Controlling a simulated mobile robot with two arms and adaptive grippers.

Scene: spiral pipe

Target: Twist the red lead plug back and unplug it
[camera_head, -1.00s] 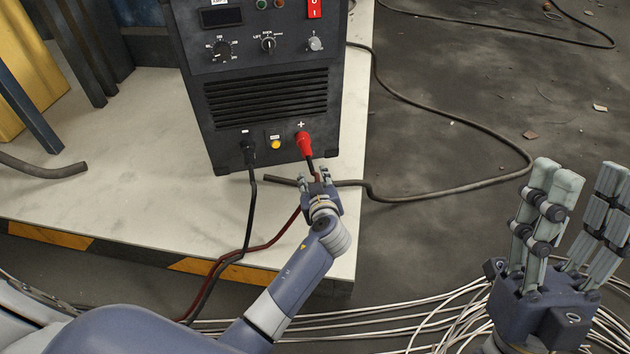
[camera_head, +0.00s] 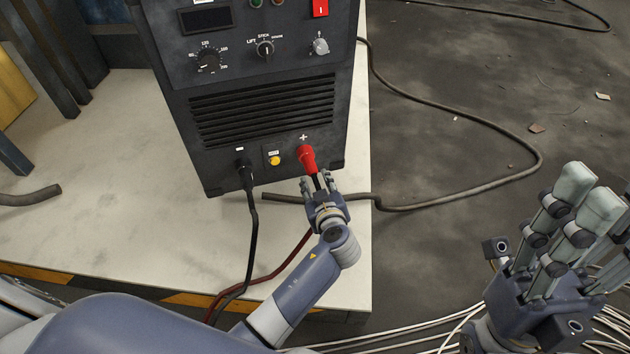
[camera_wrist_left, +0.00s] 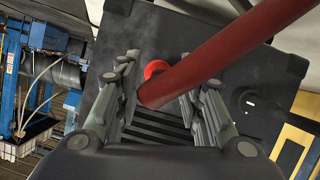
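The red lead plug (camera_head: 307,158) sits in the plus socket low on the front of the dark welding machine (camera_head: 205,140). A dark lower part hangs from it toward my left gripper (camera_head: 320,184). My left gripper is just below the red part, fingers apart on either side of the lead. In the left wrist view, the thick red lead (camera_wrist_left: 215,55) crosses between the open fingers, with a bit of the red plug (camera_wrist_left: 156,68) behind it. I cannot tell whether the fingers touch it. My right gripper (camera_head: 603,205) is open and empty at the lower right, partly cut off.
A black lead plug (camera_head: 244,168) sits in the minus socket to the left, with a yellow button (camera_head: 274,160) between the plugs. A loose grey cable (camera_head: 460,202) curves over the floor at right. The pale platform (camera_head: 120,190) is mostly clear at left.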

